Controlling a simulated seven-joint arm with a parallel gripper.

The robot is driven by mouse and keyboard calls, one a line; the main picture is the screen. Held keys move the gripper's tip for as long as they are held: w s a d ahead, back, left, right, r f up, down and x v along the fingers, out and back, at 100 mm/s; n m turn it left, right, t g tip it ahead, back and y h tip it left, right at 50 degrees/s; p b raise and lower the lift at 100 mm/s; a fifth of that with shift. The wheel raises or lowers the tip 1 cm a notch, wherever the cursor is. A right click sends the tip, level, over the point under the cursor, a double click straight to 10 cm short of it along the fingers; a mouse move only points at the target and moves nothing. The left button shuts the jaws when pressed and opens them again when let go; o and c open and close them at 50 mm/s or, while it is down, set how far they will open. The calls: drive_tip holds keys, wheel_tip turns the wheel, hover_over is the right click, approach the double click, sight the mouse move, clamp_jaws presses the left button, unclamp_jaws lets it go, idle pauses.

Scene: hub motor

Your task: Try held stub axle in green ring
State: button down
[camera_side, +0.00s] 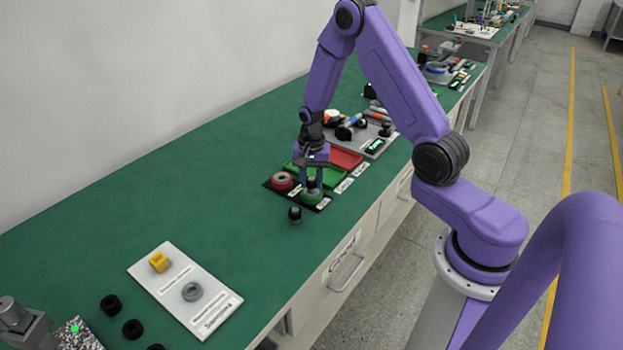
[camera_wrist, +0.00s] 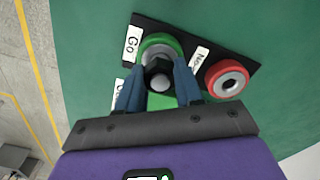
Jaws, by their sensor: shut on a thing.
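The green ring (camera_wrist: 163,41) sits on a black plate next to the "Go" label, and it also shows in the side view (camera_side: 312,197). My gripper (camera_wrist: 158,78) is shut on the stub axle (camera_wrist: 159,73), a dark part with a grey round end. In the wrist view the axle overlaps the ring's near part. In the side view the axle (camera_side: 312,183) is upright at the ring's top. How far it sits in the bore is hidden. The red ring (camera_wrist: 227,78), by the other label, is beside the green one, also in the side view (camera_side: 282,180).
The black plate (camera_wrist: 189,39) carries both rings. A dark stub part (camera_side: 295,214) stands on the bench just in front of it. Green and red trays (camera_side: 345,158) lie behind. A white board (camera_side: 206,310) with yellow and grey parts is at the front left. The bench between is clear.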

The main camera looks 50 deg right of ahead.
drive_tip(key=shift+r, duration=0.8)
idle(0.7)
drive_tip(key=shift+r, duration=1.9)
